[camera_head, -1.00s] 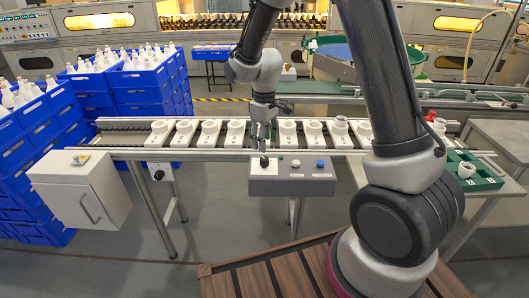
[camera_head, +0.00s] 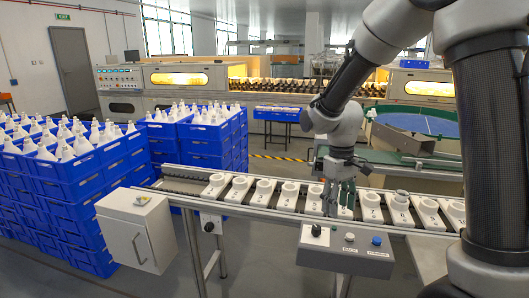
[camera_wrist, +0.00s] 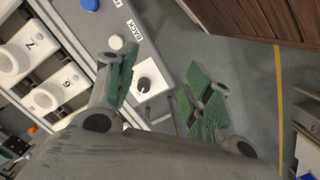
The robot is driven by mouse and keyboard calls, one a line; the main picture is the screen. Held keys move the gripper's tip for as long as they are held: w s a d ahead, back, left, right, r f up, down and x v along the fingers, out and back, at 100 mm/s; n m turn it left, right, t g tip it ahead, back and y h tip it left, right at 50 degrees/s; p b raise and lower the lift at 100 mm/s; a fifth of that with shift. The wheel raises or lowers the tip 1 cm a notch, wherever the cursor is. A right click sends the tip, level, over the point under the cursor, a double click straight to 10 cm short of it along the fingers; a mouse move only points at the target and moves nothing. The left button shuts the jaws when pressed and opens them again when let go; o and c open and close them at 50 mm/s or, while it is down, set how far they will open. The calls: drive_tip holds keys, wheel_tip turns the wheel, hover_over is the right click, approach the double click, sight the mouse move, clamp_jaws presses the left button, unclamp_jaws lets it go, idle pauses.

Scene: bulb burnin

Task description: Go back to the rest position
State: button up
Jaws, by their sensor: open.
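My gripper (camera_head: 338,200) is above the back edge of the grey control box (camera_head: 344,262), close to the box's black knob (camera_head: 316,230). In the wrist view, my gripper (camera_wrist: 163,92) has its two green-padded fingers spread apart with nothing between them. The knob (camera_wrist: 145,84) on its white plate shows behind the gap, beside the left finger. The control box (camera_wrist: 150,52) also carries a white button (camera_wrist: 116,42) and a blue button (camera_wrist: 90,4). I cannot tell the exact height of the fingertips above the box.
A conveyor (camera_head: 180,187) with numbered white sockets (camera_head: 264,190) runs behind the control box. Blue crates (camera_head: 75,195) of white bulbs stand at left. A light grey cabinet (camera_head: 137,235) is at front left. A brown slatted surface (camera_wrist: 262,18) shows in the wrist view.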

drive_tip(key=s+d+r+m+t, duration=0.2)
drive_tip(key=s+d+r, duration=0.3)
drive_tip(key=s+r, duration=0.3)
drive_tip(key=s+d+r+m+t, duration=0.3)
drive_tip(key=s+d+r, duration=0.3)
drive_tip(key=s, duration=0.5)
wheel_tip(320, 180, up, 2)
drive_tip(key=shift+s+d+r+t, duration=0.15)
drive_tip(key=shift+d+t, duration=0.1)
drive_tip(key=shift+t, duration=0.15)
